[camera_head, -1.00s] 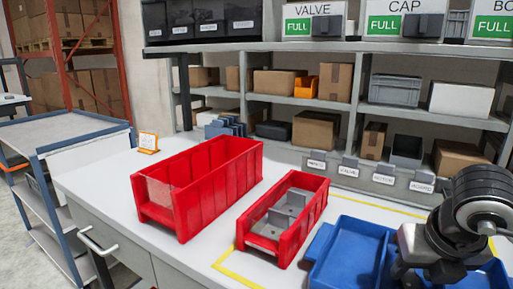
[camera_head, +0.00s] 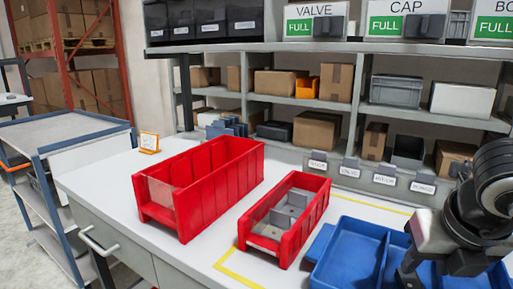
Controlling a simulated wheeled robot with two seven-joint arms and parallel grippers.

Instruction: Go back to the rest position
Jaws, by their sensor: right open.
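My right gripper (camera_head: 432,270) hangs at the lower right, over the blue divided tray (camera_head: 322,268), and covers part of it. It is open, and I see nothing held in it. My right arm comes in from the right edge. My left gripper is not in view. A large red bin (camera_head: 186,212), looking empty, stands on the white worktable (camera_head: 95,180). A smaller red bin (camera_head: 296,240) with grey parts (camera_head: 284,213) inside stands between it and the tray.
A shelf rack (camera_head: 310,104) with boxes stands behind the table. Small labelled dispensers (camera_head: 349,167) line the table's back edge. A grey-blue cart (camera_head: 70,135) stands at the left. The table's front left is clear.

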